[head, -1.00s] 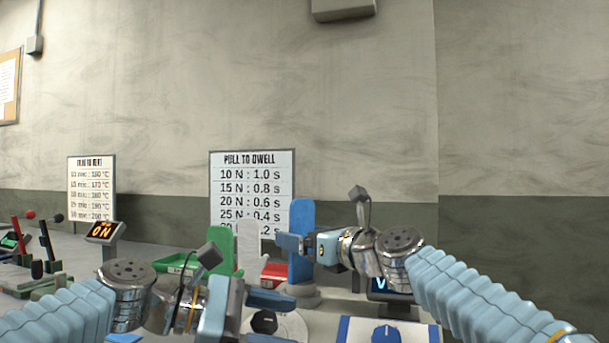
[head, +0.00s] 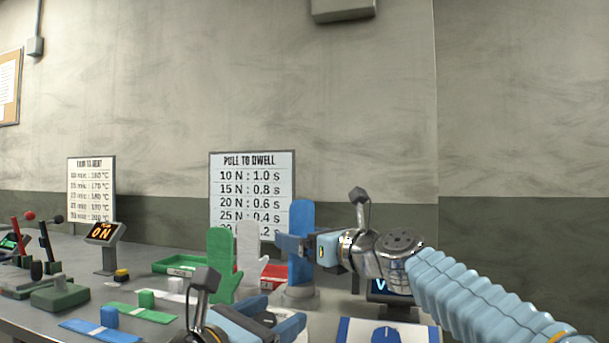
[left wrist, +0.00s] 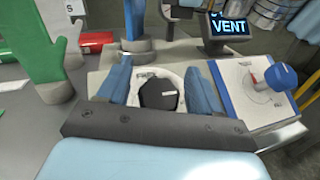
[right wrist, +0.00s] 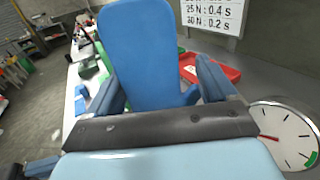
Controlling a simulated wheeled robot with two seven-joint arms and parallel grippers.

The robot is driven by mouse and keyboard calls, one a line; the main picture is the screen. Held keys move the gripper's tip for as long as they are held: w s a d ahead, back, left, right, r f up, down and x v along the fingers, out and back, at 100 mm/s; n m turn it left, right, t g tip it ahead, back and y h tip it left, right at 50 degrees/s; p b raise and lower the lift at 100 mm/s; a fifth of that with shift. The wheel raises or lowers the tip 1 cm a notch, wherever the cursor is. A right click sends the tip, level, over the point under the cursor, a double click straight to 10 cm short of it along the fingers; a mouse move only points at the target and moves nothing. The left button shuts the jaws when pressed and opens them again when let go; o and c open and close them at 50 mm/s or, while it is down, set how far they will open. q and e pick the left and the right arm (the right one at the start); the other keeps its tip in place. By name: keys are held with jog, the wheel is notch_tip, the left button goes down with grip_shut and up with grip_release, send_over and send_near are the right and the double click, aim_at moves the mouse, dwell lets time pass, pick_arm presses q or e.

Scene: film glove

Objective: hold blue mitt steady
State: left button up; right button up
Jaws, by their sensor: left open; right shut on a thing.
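The blue mitt (head: 301,218) stands upright on a grey round base (head: 300,298), fingers up. My right gripper (head: 296,244) is shut on the mitt from the right side. In the right wrist view the blue mitt (right wrist: 145,60) fills the space between my right gripper's fingers (right wrist: 165,88). My left gripper (head: 278,318) is open, low at the front of the bench. In the left wrist view its blue fingers (left wrist: 158,82) are spread over a black knob (left wrist: 158,94) on a white dial. The fingers' contact with the knob cannot be told.
A green mitt (head: 221,262) and a white mitt (head: 248,250) stand left of the blue one. Behind are a green tray (head: 180,265) and a red tray (head: 273,275). A blue-knob panel (head: 386,333) and a VENT display (left wrist: 229,24) are at right. Strips with blocks lie front left.

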pick_arm(q)
jog(key=shift+w+a+f+n+t+y, duration=0.1)
jog(key=shift+a+f+n+t+y, duration=0.05)
jog(key=shift+n+t+y, duration=0.35)
jog(key=shift+v, duration=6.1)
jog(key=s+d+r+m+g+h, duration=0.2)
jog(key=d+r+m+g+h, duration=0.3)
jog(key=r+m, duration=0.3)
jog(key=s+d+r+m+g+h, duration=0.2)
jog(key=d+r+m+g+h, duration=0.3)
jog(key=r+m, duration=0.3)
jog(key=shift+d+r+g, duration=0.4)
jog(key=shift+r, duration=1.9)
